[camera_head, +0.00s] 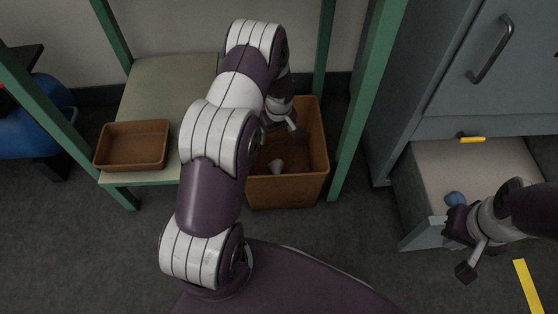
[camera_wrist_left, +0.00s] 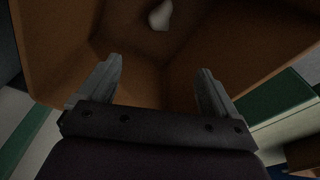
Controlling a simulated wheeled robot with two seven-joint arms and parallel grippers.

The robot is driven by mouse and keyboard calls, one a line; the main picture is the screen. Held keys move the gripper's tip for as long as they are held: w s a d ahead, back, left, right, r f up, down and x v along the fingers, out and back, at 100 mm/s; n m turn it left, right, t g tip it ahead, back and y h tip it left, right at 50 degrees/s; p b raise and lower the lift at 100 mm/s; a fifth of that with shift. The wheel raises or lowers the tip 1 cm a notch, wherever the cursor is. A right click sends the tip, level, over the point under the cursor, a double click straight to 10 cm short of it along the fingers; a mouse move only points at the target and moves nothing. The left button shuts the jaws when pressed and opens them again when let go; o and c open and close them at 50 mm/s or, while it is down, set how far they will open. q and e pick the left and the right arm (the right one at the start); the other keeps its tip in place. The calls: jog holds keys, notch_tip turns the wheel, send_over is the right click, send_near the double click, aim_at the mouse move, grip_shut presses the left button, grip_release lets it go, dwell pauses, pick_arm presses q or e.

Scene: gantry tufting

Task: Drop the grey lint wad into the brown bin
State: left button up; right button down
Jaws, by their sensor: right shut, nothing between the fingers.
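The pale grey lint wad (camera_head: 276,166) lies inside the brown bin (camera_head: 288,192), against its inner surface low down. In the left wrist view the wad (camera_wrist_left: 160,16) shows near the top edge, beyond the fingertips and apart from them. My left gripper (camera_head: 267,124) is over the bin, partly hidden by my arm in the head view. In the wrist view its fingers (camera_wrist_left: 160,66) are spread with nothing between them, and the bin's walls (camera_wrist_left: 260,50) surround them. My right gripper (camera_head: 456,222) is shut and empty at the open drawer on the right.
A blue lump (camera_head: 455,199) lies in the open drawer (camera_head: 482,163) beside my right gripper. A shallow brown tray (camera_head: 132,147) sits on a pale shelf at the left. Green posts (camera_head: 362,105) flank the bin.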

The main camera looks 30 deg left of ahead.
pick_arm(q)
jog(key=shift+r, duration=0.1)
notch_tip(320, 180, up, 12)
jog(key=s+d+p, duration=0.1)
jog(key=p, duration=0.4)
jog(key=shift+p, duration=0.4)
jog(key=shift+d, duration=0.1)
